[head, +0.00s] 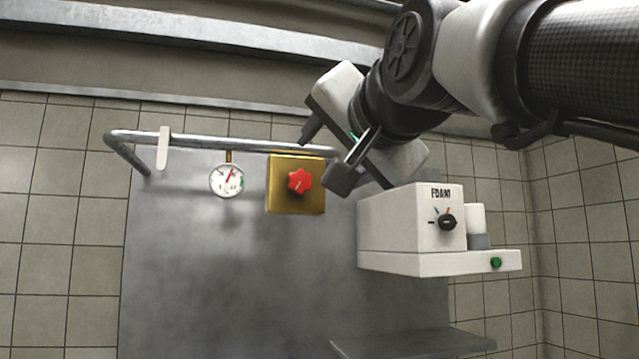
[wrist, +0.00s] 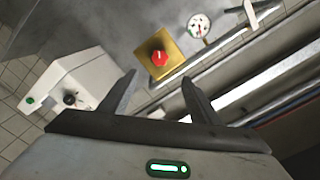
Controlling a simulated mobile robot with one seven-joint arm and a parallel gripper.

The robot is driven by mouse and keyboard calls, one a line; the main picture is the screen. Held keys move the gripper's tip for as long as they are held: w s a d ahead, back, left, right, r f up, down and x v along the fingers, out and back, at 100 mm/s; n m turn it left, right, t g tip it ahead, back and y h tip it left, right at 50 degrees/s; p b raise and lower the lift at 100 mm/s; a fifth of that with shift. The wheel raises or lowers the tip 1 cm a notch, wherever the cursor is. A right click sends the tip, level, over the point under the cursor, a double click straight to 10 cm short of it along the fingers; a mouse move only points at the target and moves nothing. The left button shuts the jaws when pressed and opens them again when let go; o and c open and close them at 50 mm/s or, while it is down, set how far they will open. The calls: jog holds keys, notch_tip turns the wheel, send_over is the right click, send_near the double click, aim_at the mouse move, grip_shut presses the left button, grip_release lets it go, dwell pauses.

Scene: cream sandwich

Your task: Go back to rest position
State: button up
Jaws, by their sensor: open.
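My gripper (head: 325,155) is raised in front of the wall panel in the head view, at the upper middle, with the arm coming in from the upper right. In the wrist view the two fingers of my gripper (wrist: 158,92) stand apart with nothing between them. A red knob (head: 299,181) on a brass plate (head: 280,203) is just left of and below the gripper in the head view. In the wrist view the knob (wrist: 159,58) shows beyond the fingertips, and the gripper appears apart from it.
A white machine (head: 390,230) with a black dial (head: 447,222) stands right of the gripper. A round gauge (head: 226,180) and a metal pipe (head: 215,142) are left of it. A metal shelf (head: 410,343) is at the bottom. The steel panel (head: 210,280) at lower left is clear.

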dwell(0.5)
jog(key=d+f+n+g+h, duration=0.2)
jog(key=d+f+g+h, duration=0.15)
jog(key=f, duration=1.35)
jog(key=s+d+f+n+g+h, duration=0.1)
jog(key=s+d+f+g, duration=0.3)
jog(key=f, duration=0.8)
jog(key=s+d+f+n+g, duration=0.2)
jog(key=s+f, duration=0.4)
jog(key=f, duration=0.5)
jog(key=s+d+f+n+g+h, duration=0.1)
jog(key=s+d+f+g, duration=0.3)
jog(key=f, duration=0.8)
notch_tip(320, 180, up, 14)
jog(key=a+t+p, duration=0.1)
jog(key=p, duration=1.2)
jog(key=shift+s+a+f+t, duration=0.15)
jog(key=shift+t, duration=0.2)
jog(key=shift+y, duration=0.25)
